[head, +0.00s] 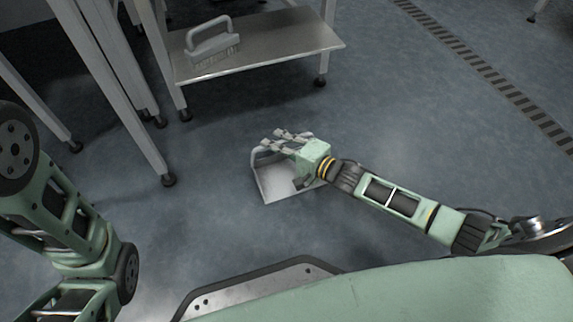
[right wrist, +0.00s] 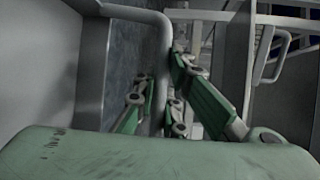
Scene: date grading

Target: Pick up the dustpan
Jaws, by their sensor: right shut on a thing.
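The dustpan (head: 275,183) is a pale metal pan with a grey tube handle. In the head view it is at the middle, over the blue-grey floor; I cannot tell if it touches the floor. My right gripper (head: 283,140) is at its back edge, shut on the handle. In the right wrist view the handle (right wrist: 165,60) runs between the fingers of the gripper (right wrist: 160,100), and the pan wall (right wrist: 45,60) fills the left. My left arm shows at the left of the head view, but its gripper is not in view.
A metal table with a low shelf (head: 290,42) stands behind the dustpan. A brush with a grey handle (head: 212,45) sits on that shelf. Table legs (head: 140,130) stand to the left of the dustpan. The floor (head: 400,120) to the right is clear.

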